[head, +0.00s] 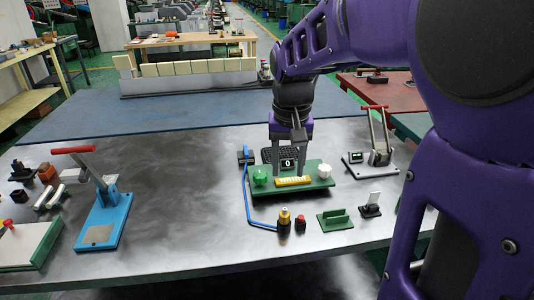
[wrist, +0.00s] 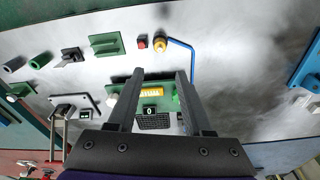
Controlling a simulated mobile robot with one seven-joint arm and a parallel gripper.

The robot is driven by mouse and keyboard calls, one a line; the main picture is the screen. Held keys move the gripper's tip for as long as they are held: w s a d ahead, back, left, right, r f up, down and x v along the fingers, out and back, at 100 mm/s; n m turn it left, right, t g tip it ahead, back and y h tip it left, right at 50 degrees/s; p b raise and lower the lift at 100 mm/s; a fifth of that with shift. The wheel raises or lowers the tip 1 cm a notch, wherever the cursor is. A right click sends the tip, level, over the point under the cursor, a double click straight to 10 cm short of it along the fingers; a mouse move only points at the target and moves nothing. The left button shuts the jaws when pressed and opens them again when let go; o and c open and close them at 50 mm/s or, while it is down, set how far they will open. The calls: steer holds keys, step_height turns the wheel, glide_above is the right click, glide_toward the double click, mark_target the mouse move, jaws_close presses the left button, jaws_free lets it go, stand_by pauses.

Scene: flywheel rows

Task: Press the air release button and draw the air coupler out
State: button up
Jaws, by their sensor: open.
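The brass air coupler (head: 284,216) stands upright in a dark base near the front of the metal table. A blue hose (head: 249,205) runs from beside it back to a small dark block. The red button (head: 300,219) sits on a small black block just right of the coupler. In the wrist view the coupler (wrist: 160,44) and the red button (wrist: 142,43) show side by side beyond my fingertips. My gripper (head: 289,168) points down, open, over the green panel behind the coupler. Its two fingers (wrist: 159,74) are apart, with no held object visible.
The green panel (head: 315,178) carries a yellow block, a white knob, a green knob and a display reading 0. A green bracket (head: 335,219) and a small dark stand (head: 370,207) lie right of the button. A blue-based lever press (head: 105,222) stands left; bare table lies between.

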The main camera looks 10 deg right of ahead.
mark_target(285, 209)
steer(key=f+b, duration=0.1)
steer(key=f, duration=0.4)
steer(key=w+f+b, duration=0.1)
steer(key=f, duration=0.5)
steer(key=w+f, duration=0.1)
steer(key=f, duration=0.4)
steer(key=shift+d+f+b, duration=0.2)
steer(key=shift+f+b, duration=0.2)
jaws_close()
steer(key=shift+c, duration=2.2)
jaws_free()
jaws_close()
steer(key=shift+r+p, duration=0.6)
steer(key=shift+r, duration=0.2)
steer(key=shift+r+p, duration=1.35)
steer(key=shift+r, duration=0.4)
